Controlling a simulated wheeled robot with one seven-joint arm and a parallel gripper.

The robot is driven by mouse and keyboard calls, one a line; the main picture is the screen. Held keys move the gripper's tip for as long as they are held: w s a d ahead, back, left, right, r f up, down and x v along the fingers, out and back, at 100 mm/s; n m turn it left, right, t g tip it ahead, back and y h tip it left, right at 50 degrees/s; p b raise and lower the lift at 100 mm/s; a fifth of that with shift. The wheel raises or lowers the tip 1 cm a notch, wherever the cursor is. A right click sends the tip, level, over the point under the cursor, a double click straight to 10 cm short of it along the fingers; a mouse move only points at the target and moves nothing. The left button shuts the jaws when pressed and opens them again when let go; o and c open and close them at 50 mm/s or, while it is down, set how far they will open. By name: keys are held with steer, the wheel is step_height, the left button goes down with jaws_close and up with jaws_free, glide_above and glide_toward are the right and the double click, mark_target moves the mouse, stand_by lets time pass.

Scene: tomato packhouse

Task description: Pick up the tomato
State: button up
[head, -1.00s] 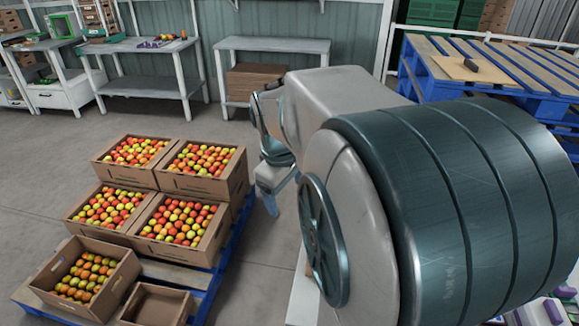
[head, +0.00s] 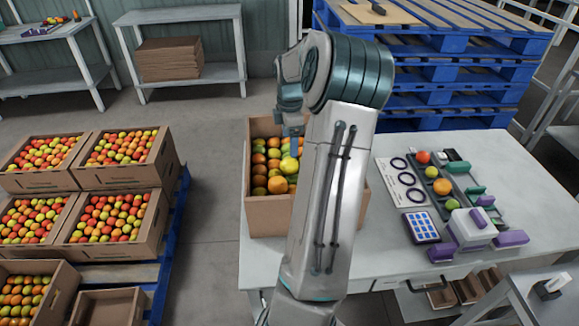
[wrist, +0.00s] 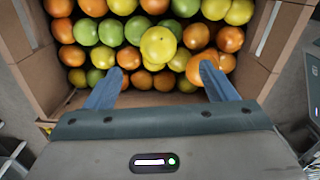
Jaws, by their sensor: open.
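A cardboard crate (head: 267,215) on the white table holds many red, orange, yellow and green tomatoes. In the wrist view, a yellow tomato (wrist: 158,46) lies on top of the others, ahead of the gap between my fingers. An orange tomato (wrist: 209,72) is by the right fingertip; I cannot tell if they touch. My gripper (wrist: 161,84) is open and empty, with its fingers pointing into the crate (wrist: 278,40). In the head view, the yellow tomato (head: 289,165) and an orange one (head: 277,185) show below my gripper; my arm hides the crate's right part.
The white table (head: 385,240) also bears a ring card (head: 401,183), a tray with single tomatoes (head: 442,187), a blue-white keypad-like item (head: 421,226) and a white-purple device (head: 472,230). Filled crates (head: 110,250) stand on a blue pallet at left. Stacked blue pallets (head: 440,75) stand behind.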

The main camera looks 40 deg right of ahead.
mark_target(289, 160)
steer(key=f, duration=0.9)
steer(key=shift+w+a+f, duration=0.1)
steer(key=shift+w+f, duration=0.1)
steer(key=shift+f, duration=0.2)
steer(key=c, duration=0.8)
